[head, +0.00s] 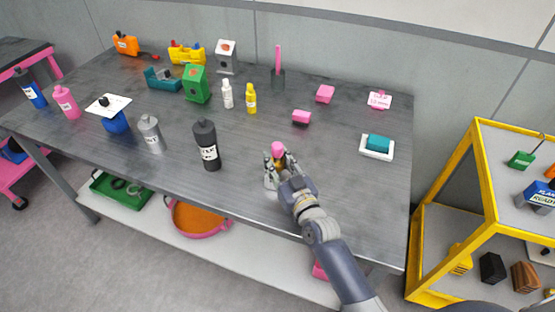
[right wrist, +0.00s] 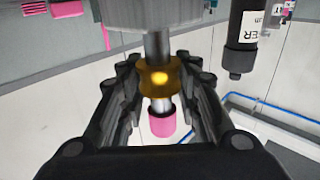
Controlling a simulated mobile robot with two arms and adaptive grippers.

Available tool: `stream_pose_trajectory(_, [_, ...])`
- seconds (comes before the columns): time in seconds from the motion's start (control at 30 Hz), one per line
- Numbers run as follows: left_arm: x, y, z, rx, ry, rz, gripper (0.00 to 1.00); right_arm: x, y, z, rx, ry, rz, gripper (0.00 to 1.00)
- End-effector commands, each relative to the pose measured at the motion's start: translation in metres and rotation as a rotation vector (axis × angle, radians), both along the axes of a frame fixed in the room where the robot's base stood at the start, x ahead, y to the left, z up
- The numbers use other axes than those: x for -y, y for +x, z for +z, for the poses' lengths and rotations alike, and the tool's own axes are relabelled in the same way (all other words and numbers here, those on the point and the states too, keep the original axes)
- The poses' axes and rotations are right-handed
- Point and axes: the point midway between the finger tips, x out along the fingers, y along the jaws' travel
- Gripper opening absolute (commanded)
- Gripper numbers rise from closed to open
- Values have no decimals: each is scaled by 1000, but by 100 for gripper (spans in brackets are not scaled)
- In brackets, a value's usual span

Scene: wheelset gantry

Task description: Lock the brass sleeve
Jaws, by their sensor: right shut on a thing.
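The brass sleeve (right wrist: 160,78) is a gold ring around a metal shaft, between the two dark fingers of my right gripper (right wrist: 160,85). The shaft runs from a grey body (right wrist: 150,12) to a pink cap (right wrist: 162,122). In the head view my right gripper (head: 279,167) is around this piece at the front middle of the bench, with the pink cap (head: 278,148) showing at the top. My right gripper is shut on the sleeve. The gripper hides much of the piece in the head view. My left gripper is in neither view.
A black bottle (head: 206,145) stands left of my right gripper. The grey bench (head: 340,210) is clear at the front right. A yellow-framed shelf (head: 470,200) stands beyond.

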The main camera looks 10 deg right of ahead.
Motion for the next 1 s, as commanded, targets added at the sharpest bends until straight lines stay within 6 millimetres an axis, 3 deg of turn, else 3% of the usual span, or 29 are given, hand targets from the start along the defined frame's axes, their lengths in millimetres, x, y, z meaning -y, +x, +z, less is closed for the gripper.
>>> stream_pose_trajectory(0.17, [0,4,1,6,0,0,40,0,-1,-6,-15,-2,2,0])
stream_pose_trajectory(0.2, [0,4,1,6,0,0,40,0,-2,-6,-15,-2,2,33])
stream_pose_trajectory(0.3, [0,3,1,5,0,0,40,0,-2,-7,-16,-2,2,52])
stream_pose_trajectory(0.73, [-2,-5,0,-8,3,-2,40,1,-8,-4,-10,-1,1,52])
stream_pose_trajectory(1.0, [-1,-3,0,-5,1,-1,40,11,-56,-5,-13,-3,1,52])
